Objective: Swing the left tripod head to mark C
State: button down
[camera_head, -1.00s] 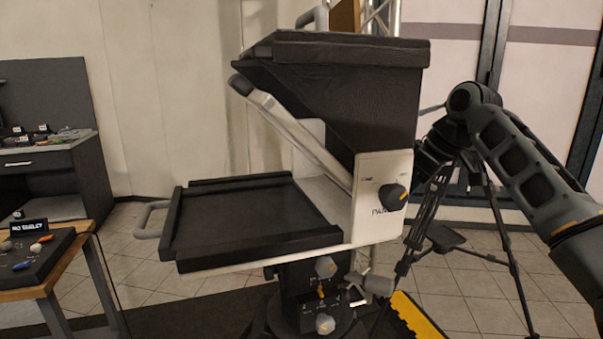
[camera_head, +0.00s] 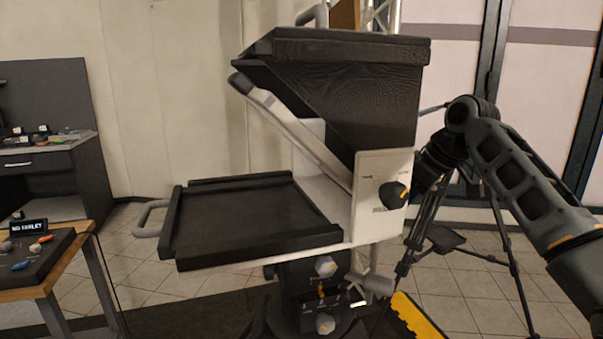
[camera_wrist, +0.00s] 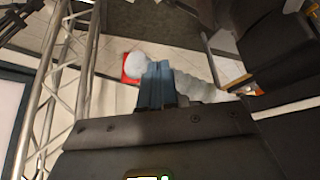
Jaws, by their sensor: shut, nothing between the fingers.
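The tripod head (camera_head: 300,285) is a black block with grey knobs and a small orange pointer (camera_head: 321,291), under the teleprompter on the left. Small pale markings show on it, too small to read, so I cannot tell which is mark C. A grey handle (camera_head: 375,285) sticks out at its right. In the head view my arm comes from the right and my gripper is hidden behind the teleprompter. In the wrist view my gripper (camera_wrist: 156,80) is shut and empty, its blue fingers beside a pale grey ribbed bar (camera_wrist: 200,88). Whether they touch is unclear.
The teleprompter has a black hood (camera_head: 340,80) and a wide tray (camera_head: 250,225) over the head. Another tripod (camera_head: 505,240) stands behind my arm. A metal truss (camera_wrist: 70,60) runs along the wrist view's left. A side table (camera_head: 70,265) is at far left.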

jog(key=shift+f+b, duration=0.35)
jog(key=shift+f, duration=1.55)
jog(key=shift+w+a, duration=0.1)
jog(key=shift+w+a, duration=0.6)
jog(key=shift+w, duration=0.15)
jog(key=shift+w+a, duration=0.75)
jog(key=shift+w, duration=0.05)
jog(key=shift+w+a, duration=0.75)
jog(key=shift+a, duration=0.15)
dwell(0.5)
